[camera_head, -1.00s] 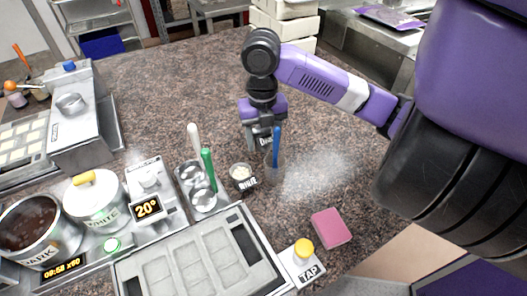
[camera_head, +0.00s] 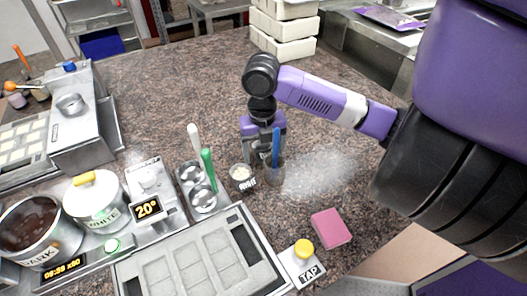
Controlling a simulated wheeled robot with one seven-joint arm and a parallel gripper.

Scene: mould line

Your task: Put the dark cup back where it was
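I cannot clearly make out the dark cup; a dark patch shows between the fingers. The small cup with white pieces (camera_head: 241,173), labelled white, stands in front and to the left of my gripper.
Two metal cups (camera_head: 197,185) with white and green tools stand to the left. The mould tray (camera_head: 200,265), yellow-topped tap (camera_head: 303,250) and pink sponge (camera_head: 331,228) are in front. Pale powder (camera_head: 325,172) lies to the right. White moulds (camera_head: 285,30) are stacked behind.

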